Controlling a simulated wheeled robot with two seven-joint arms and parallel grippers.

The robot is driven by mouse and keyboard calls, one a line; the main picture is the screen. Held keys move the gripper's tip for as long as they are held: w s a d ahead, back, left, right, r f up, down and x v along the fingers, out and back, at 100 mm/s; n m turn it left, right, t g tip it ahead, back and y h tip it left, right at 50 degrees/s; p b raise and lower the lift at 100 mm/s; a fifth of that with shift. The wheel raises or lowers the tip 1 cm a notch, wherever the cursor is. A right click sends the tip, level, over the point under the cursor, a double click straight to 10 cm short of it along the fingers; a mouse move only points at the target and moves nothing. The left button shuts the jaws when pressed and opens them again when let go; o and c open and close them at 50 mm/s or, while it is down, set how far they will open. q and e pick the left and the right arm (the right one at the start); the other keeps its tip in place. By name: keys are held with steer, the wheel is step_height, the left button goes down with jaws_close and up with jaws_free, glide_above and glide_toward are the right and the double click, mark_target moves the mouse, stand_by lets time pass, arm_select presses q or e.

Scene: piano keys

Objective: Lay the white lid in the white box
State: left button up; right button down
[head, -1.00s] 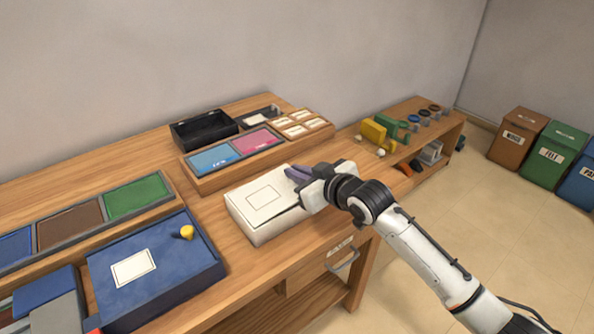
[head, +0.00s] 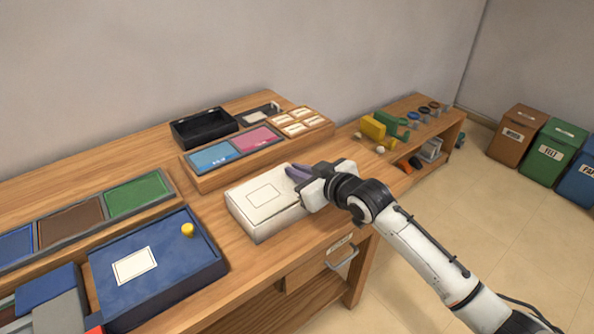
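The white box (head: 262,228) stands on the wooden bench, left of my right gripper. A flat white panel with a thin outlined rectangle (head: 265,195) covers its top; I take it to be the white lid, and it looks level with the box rim. The gripper body hides the box's right end, and I cannot tell whether the fingers are closed on the lid. My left gripper is out of the picture.
A blue tray (head: 185,272) with a yellow knob (head: 188,230) lies to the left. A raised shelf behind holds a black open tray (head: 203,128), a blue panel (head: 213,158) and a pink panel (head: 250,141). A drawer handle (head: 343,258) sticks out at the bench front.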

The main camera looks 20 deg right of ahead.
steer(key=c, duration=1.8)
jaws_free()
steer(key=v, duration=1)
steer(key=shift+s+d+r, duration=0.1)
steer(key=s+f+m+g+h, duration=0.2)
steer(key=s+f+g, duration=0.45)
steer(key=s, duration=0.85)
steer(key=s+f+m+g+h, duration=0.1)
steer(key=s+f+g+h, duration=0.15)
steer(key=s+f, duration=1)
steer(key=a+f+t+y, duration=0.1)
steer(key=f, duration=0.2)
steer(key=a+f+t+y, duration=0.1)
steer(key=a+f+t, duration=0.1)
steer(key=f, duration=0.1)
steer(key=w+a+f+t+y, duration=0.1)
steer(key=f, duration=0.2)
steer(key=shift+a+f+t, duration=0.25)
steer(key=shift+f+t, duration=0.05)
steer(key=shift+f, duration=0.05)
